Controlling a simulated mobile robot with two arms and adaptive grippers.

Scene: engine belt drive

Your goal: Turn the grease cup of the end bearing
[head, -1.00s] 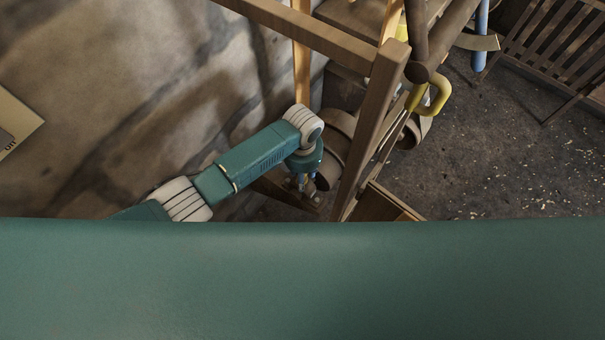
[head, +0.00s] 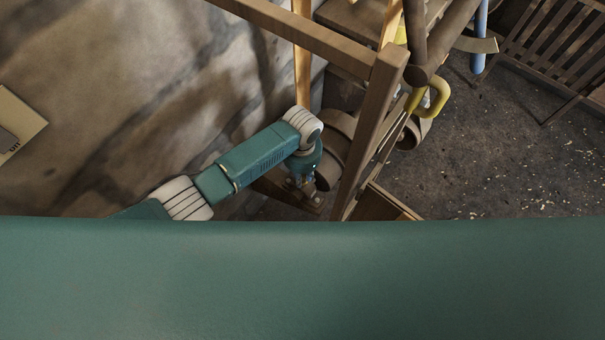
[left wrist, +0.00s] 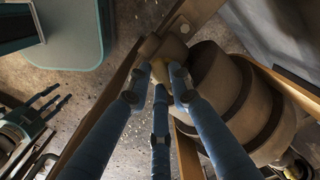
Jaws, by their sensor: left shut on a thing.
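The grease cup (left wrist: 160,71) is a small brass-coloured piece between my left fingertips in the left wrist view. It sits against the brown end bearing (left wrist: 163,46), which also shows low in the head view (head: 316,201). My left gripper (left wrist: 160,88) is shut on the cup, its blue fingers around it. In the head view my left gripper (head: 303,182) points down beside the frame post, and the cup is hidden there. My right gripper (left wrist: 48,105) shows at the left of the left wrist view, its fingers apart and empty.
Large stepped pulleys (left wrist: 235,90) stand close beside my left fingers. A wooden post (head: 370,130) and a top beam (head: 300,35) stand near my left arm. A stone wall (head: 130,90) is on the left. Open floor (head: 470,150) lies to the right.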

